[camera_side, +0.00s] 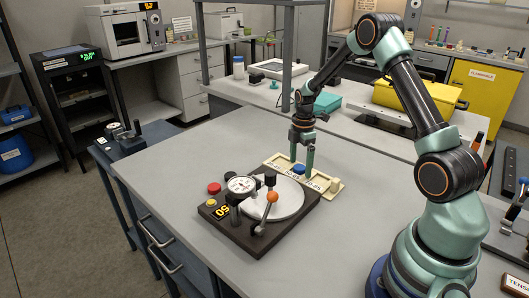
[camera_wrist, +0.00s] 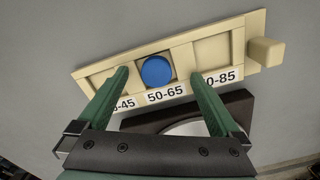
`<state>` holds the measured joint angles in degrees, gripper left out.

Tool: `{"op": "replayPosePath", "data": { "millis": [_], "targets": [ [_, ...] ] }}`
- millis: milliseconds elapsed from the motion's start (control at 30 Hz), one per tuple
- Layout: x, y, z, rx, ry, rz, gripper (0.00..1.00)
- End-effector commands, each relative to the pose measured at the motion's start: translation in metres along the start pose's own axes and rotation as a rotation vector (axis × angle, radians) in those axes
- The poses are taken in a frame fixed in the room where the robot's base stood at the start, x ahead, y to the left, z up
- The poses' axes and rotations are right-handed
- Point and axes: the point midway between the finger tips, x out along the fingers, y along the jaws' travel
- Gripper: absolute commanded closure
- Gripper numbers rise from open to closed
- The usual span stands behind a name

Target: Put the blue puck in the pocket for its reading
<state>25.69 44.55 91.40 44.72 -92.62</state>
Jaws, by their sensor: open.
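The blue puck (camera_wrist: 157,71) lies in the middle pocket of a cream tray (camera_wrist: 217,52), above the label 50-65. The left pocket's label is partly hidden and ends in -45; the right one's ends in -85. Both outer pockets look empty. The puck also shows in the side view (camera_side: 299,168). My gripper (camera_side: 301,166) is open, pointing down at the tray, with its fingers apart on either side of the puck and not visibly gripping it. A yellow display (camera_side: 221,211) on the dark tester base seems to read 50.
The tester, with a dial gauge (camera_side: 241,185), a pale round plate (camera_side: 281,199) and an orange-knobbed lever (camera_side: 272,196), stands just in front of the tray. A cream block (camera_wrist: 265,51) adjoins the tray's right end.

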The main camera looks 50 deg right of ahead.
Motion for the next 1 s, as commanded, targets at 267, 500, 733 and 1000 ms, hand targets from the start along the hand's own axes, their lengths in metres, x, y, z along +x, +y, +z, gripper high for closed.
{"op": "replayPosePath", "data": {
  "millis": [267, 500, 733, 1000],
  "targets": [
    [-0.021, 0.003, 0.0, 0.0, 0.0, 0.011, 0.0],
    [-0.036, 0.003, 0.0, 0.0, -0.001, 0.013, 0.0],
    [-0.046, 0.003, 0.0, 0.0, -0.001, 0.013, 0.0],
    [-0.046, 0.003, 0.0, 0.0, -0.001, 0.013, 0.0]
  ]
}}
